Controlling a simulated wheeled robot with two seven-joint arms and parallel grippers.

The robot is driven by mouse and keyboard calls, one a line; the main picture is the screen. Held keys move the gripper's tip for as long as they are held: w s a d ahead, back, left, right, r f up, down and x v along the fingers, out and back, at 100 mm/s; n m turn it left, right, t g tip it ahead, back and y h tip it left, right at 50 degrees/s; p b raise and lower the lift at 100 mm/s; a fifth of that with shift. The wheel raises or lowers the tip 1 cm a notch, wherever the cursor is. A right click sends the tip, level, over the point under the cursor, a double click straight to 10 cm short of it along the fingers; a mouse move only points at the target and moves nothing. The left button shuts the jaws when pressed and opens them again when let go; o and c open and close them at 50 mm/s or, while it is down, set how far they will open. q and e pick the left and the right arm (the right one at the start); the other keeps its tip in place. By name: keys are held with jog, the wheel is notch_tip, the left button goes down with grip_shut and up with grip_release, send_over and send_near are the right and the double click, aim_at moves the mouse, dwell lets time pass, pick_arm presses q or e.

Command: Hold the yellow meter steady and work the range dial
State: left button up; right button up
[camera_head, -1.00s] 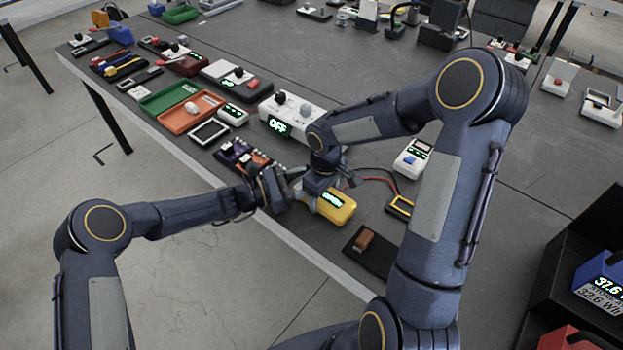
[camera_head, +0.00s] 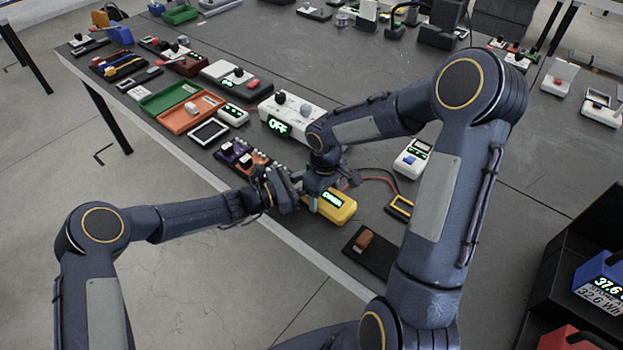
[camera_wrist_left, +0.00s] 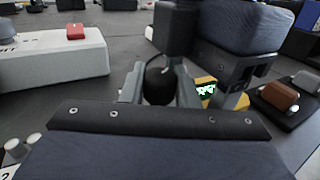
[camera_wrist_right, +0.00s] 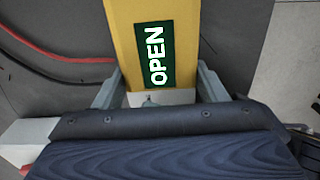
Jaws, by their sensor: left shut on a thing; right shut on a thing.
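The yellow meter (camera_head: 338,213) lies near the table's front edge, its green-lit display reading OPEN in the right wrist view (camera_wrist_right: 125,30). My right gripper (camera_head: 320,188) is shut on the meter, with one finger along each side. My left gripper (camera_head: 292,190) comes in from the left at the meter's dial end. In the left wrist view its fingers (camera_wrist_left: 160,92) are shut around the dark round range dial (camera_wrist_left: 158,88). My right gripper and arm hide much of the meter in the head and left wrist views, and the dial's pointer does not show.
Red and black leads (camera_head: 378,178) run from the meter toward a yellow-framed piece (camera_head: 400,207). A white box reading OFF (camera_head: 292,112) stands behind. A purple-and-orange rack (camera_head: 240,158) is to the left. A dark pad with a brown block (camera_head: 364,239) lies to the right.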

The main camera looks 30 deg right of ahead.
pick_arm(q)
jog(key=shift+n+t, duration=1.8)
jog(key=shift+t, duration=0.8)
jog(key=shift+y, duration=0.3)
jog(key=o, duration=1)
jog(key=shift+c, duration=0.2)
jog(key=shift+s, duration=0.1)
jog(key=v, duration=0.8)
